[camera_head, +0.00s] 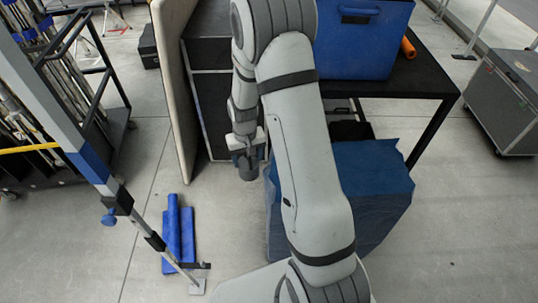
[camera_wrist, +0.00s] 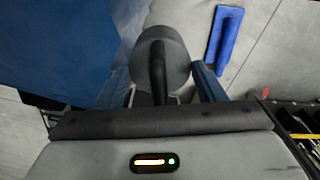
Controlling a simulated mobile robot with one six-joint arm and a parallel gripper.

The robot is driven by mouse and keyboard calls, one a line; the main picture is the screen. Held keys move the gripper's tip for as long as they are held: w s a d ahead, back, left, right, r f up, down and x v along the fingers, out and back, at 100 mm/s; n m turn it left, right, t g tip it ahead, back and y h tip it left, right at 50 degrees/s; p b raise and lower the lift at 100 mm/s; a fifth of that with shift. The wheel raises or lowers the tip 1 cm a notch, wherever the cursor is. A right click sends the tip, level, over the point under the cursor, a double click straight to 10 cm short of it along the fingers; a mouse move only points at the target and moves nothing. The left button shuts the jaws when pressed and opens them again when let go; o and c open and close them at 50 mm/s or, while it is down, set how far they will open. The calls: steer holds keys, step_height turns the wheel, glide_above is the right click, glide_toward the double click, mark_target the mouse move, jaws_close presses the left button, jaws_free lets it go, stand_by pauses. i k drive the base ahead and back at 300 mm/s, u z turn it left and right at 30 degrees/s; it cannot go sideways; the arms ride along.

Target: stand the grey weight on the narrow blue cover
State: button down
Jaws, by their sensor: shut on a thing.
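The grey weight (camera_wrist: 177,62) shows in the wrist view as a round grey body with a dark handle across it. My gripper (camera_wrist: 165,92) is shut on it, with a finger on each side. In the head view my gripper (camera_head: 247,148) hangs left of my forearm, and the dark lower end of the weight (camera_head: 248,172) shows under it. The blue cover (camera_head: 377,180) is draped over a low block at the right, partly hidden behind my arm. It also shows at the upper left of the wrist view (camera_wrist: 55,45). The weight appears beside the cover's left edge, apart from it.
A black table (camera_head: 430,75) with a blue case (camera_head: 365,45) stands behind the cover. A pale panel (camera_head: 175,90) leans behind my gripper.

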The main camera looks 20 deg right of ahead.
mark_target(351, 170)
steer(key=u, duration=0.1)
steer(key=i, duration=0.4)
steer(key=z, duration=1.5)
